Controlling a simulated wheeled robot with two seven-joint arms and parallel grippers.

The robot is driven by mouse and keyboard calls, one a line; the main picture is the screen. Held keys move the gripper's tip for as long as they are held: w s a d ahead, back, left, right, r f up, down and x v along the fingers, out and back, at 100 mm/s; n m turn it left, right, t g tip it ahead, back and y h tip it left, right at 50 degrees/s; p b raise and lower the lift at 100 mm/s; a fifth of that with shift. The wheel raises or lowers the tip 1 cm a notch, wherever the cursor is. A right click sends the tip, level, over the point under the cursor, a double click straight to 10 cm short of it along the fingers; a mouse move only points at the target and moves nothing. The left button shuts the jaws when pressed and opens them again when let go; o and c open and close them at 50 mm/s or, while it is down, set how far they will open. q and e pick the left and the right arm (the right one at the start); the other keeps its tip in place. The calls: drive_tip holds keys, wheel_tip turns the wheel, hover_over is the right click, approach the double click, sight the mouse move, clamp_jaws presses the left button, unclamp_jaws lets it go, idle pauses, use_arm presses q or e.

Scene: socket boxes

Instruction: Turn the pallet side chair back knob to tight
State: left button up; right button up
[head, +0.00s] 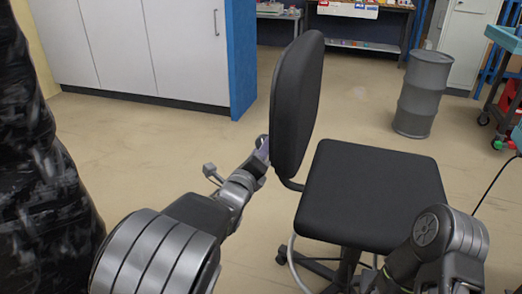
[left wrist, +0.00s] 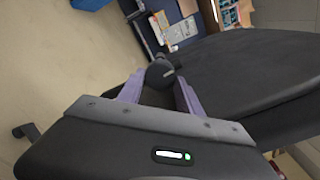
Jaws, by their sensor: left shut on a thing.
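The black office chair stands in the middle of the head view, with its upright back (head: 297,105) turned nearly edge-on and its seat (head: 372,195) to the right. My left gripper (head: 263,148) reaches to the rear side of the chair back. In the left wrist view its purple fingers (left wrist: 158,88) are shut on the dark chair back knob (left wrist: 160,72), beside the chair back (left wrist: 245,80). The knob is hidden in the head view. My right arm shows at the lower right, in front of the seat, but its gripper is not visible.
A large bundle wrapped in black plastic (head: 40,170) stands close on the left. A grey drum (head: 423,92) stands behind the chair on the right. White cabinets (head: 140,45) and a workbench (head: 362,8) line the back. The floor left of the chair is clear.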

use_arm(q)
drive_tip(key=shift+m, duration=0.6)
drive_tip(key=o, duration=1.1)
drive_tip(key=p+v, duration=0.1)
drive_tip(key=v, duration=0.6)
drive_tip(key=shift+s+a, duration=0.15)
drive_tip(key=shift+s, duration=0.2)
